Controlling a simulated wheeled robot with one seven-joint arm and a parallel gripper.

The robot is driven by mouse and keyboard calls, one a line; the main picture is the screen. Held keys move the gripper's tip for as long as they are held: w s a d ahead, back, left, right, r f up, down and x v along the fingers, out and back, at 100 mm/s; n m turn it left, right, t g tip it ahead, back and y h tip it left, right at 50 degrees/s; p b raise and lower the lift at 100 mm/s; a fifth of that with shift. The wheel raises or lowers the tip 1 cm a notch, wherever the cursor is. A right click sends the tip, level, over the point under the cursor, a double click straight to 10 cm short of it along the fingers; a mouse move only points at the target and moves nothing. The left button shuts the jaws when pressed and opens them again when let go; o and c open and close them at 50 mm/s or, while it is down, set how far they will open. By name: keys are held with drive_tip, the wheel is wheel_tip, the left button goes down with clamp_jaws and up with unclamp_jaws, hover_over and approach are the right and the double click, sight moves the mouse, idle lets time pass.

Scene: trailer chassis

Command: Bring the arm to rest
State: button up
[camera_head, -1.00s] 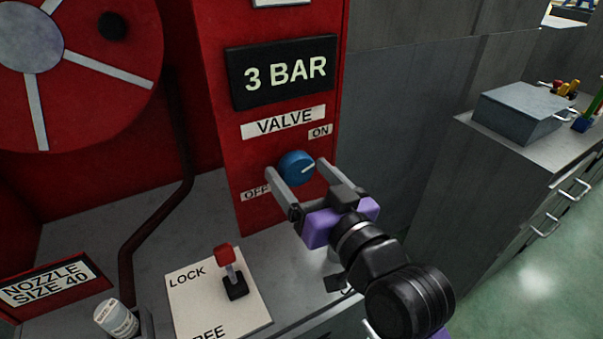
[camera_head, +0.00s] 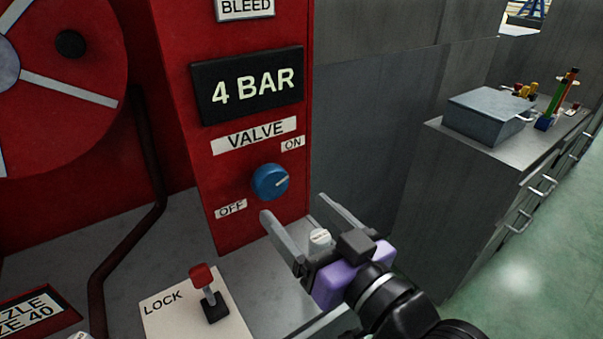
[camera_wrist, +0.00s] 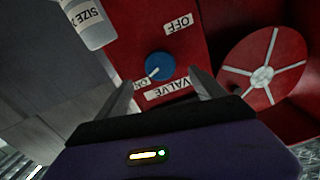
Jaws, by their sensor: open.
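My gripper (camera_head: 298,228) is open and empty, with its two fingers spread apart. In the head view it hangs below and to the right of the blue valve knob (camera_head: 270,182), clear of it. The knob sits on the red panel (camera_head: 235,150), with its white mark pointing up and right toward the ON label (camera_head: 292,144). The display above it (camera_head: 250,84) reads 4 BAR. In the wrist view the knob (camera_wrist: 159,66) appears upside down beyond the fingers, with free space between.
A lever with a red knob (camera_head: 202,276) stands on a plate marked LOCK at the lower left. A small white-capped thing (camera_head: 320,238) shows behind my gripper. A red reel (camera_head: 60,90) is at the upper left. A grey box (camera_head: 488,115) sits on the cabinet at right.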

drive_tip(key=shift+r, duration=0.1)
drive_tip(key=d+r+m+t+h, duration=0.1)
drive_tip(key=d+r+m+t, duration=0.1)
drive_tip(key=d+r+t, duration=0.15)
drive_tip(key=s+d+f+m+t+h, duration=0.1)
drive_tip(key=s+d+f+m+h, duration=0.3)
drive_tip(key=s+d+f, duration=0.45)
drive_tip(key=s+d+f+g+h, duration=0.1)
drive_tip(key=s+f, duration=0.3)
drive_tip(key=s, duration=0.4)
drive_tip(key=s+d+f+g+h, duration=0.2)
drive_tip(key=s+d+f, duration=0.2)
drive_tip(key=s, duration=0.4)
drive_tip(key=s+d+f+n+g+h, duration=0.1)
drive_tip(key=s+d+f+h, duration=0.1)
drive_tip(key=s+f, duration=0.3)
drive_tip(key=s, duration=0.3)
drive_tip(key=shift+d+f+g, duration=0.3)
drive_tip(key=shift+d+g, duration=0.05)
drive_tip(key=shift+d, duration=0.05)
